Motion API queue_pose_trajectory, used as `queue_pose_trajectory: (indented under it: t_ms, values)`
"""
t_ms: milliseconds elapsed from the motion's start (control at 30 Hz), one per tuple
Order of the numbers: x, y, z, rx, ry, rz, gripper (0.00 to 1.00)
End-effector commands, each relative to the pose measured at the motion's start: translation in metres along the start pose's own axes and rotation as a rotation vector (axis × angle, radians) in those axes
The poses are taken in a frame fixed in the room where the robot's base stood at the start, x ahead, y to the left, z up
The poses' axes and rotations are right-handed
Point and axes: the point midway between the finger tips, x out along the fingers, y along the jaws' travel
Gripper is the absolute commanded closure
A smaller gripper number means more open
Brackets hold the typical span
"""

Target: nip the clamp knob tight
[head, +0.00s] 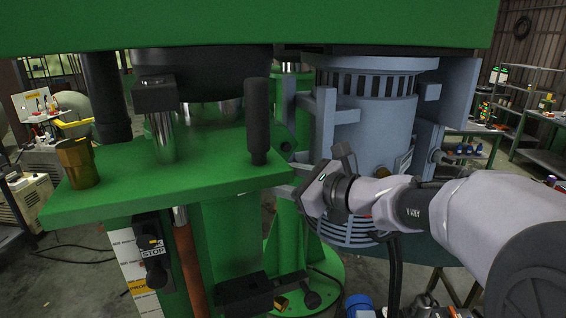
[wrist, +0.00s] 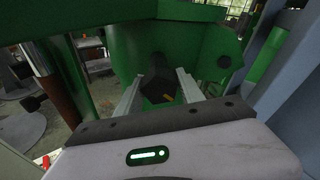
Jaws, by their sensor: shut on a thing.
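The clamp knob (wrist: 158,78) is a dark, blocky cylinder with a small orange mark, in the middle of the wrist view against the green machine body. My gripper (wrist: 159,83) has its two pale fingers on either side of the knob and is shut on it. In the head view my gripper (head: 279,190) reaches in from the right, beside the green column and below the level of the green table. I cannot make out the knob in the head view; the gripper and machine parts seem to hide it.
The green table (head: 190,185) carries a brass cup (head: 77,162) and an upright black handle (head: 258,122). A grey-blue motor housing (head: 375,120) stands close behind my arm. A green flange with a hole (wrist: 222,62) is right of the knob. Shelves (head: 525,90) are farther off.

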Motion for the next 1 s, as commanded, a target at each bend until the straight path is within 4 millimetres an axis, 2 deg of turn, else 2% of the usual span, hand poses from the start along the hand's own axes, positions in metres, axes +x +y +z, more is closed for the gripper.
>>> queue_pose_trajectory:
  t_ms: [600, 1000]
  values:
    - [-0.0009, -0.0007, 0.0032, 0.554, 0.005, 0.099, 0.95]
    - [-0.0004, -0.0001, 0.001, 0.771, 0.003, 0.136, 0.96]
